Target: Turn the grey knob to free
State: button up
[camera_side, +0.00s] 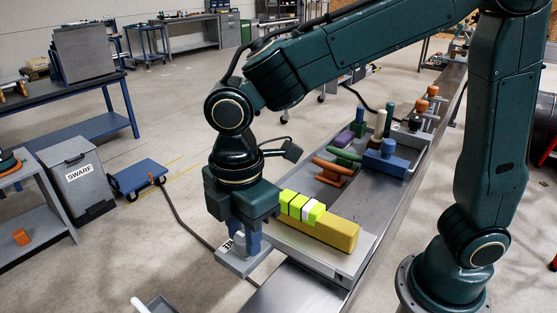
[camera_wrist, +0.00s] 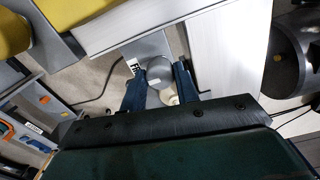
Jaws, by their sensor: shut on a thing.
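The grey knob (camera_wrist: 160,70) is round-topped and sits between the two blue fingers of my gripper (camera_wrist: 160,88) in the wrist view. The fingers are shut on it from both sides. In the side view my gripper (camera_side: 247,240) points down over a grey plate (camera_side: 237,266) at the near end of the bench, and the fingers largely hide the knob. A white label (camera_wrist: 132,67) beside the knob shows letters that start with "F"; the rest is covered. I cannot tell which way the knob's pointer faces.
A yellow block (camera_side: 330,232) with lime and white pieces on it lies close beside my gripper. A swarf bin (camera_side: 80,180) and blue trolley (camera_side: 138,177) stand on the floor at left.

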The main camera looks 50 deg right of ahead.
aim_at(244, 236)
jog(key=o, duration=1)
jog(key=shift+c, duration=0.2)
jog(key=shift+r, duration=0.15)
notch_tip(244, 236, up, 14)
jog(key=shift+f, duration=0.2)
jog(key=s+d+f+m+t, duration=0.2)
jog(key=s+d+m, duration=0.3)
jog(key=d+m, duration=0.3)
jog(key=s+d+f+m+t, duration=0.3)
jog(key=s+d+m, duration=0.3)
jog(key=d, duration=0.7)
jog(key=shift+s+d+f+m+t, duration=0.3)
jog(key=shift+f+m, duration=0.55)
jog(key=shift+m, duration=0.35)
